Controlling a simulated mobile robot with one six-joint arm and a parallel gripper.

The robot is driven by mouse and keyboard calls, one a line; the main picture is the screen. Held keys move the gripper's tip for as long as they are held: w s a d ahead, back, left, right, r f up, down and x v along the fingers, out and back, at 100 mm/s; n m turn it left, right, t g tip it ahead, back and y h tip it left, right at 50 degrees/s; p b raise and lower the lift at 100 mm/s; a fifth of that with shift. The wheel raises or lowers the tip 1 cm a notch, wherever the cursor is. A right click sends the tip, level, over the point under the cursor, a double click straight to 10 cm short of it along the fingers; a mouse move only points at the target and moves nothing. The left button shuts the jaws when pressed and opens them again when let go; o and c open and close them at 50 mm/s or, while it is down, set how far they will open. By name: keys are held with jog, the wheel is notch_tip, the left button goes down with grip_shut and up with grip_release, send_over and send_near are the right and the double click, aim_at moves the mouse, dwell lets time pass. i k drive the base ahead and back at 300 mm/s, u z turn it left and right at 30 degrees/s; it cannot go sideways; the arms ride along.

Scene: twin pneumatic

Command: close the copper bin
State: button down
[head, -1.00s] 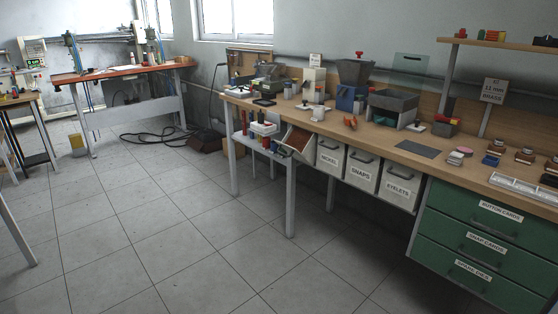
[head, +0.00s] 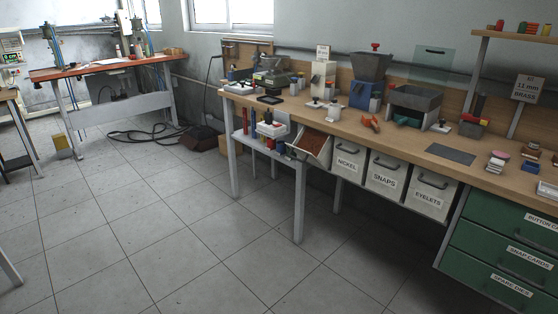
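A light grey bin (head: 324,154) under the front edge of the long workbench is tipped outward and open, with reddish-brown contents showing inside. It is the leftmost in a row of bins, and its own label cannot be read from here; the copper colour of its contents fits the copper bin. To its right, the bins marked NICKEL (head: 347,164), SNAPS (head: 385,177) and EYELETS (head: 429,196) hang upright and shut. My gripper is not in view.
The workbench (head: 400,137) carries hoppers, presses and small parts. Green drawers (head: 490,262) are at the right. The tiled floor (head: 170,235) in front is clear.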

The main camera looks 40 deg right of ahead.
aim_at(316, 146)
jog(key=u, duration=0.35)
jog(key=i, duration=0.9)
jog(key=u, duration=0.45)
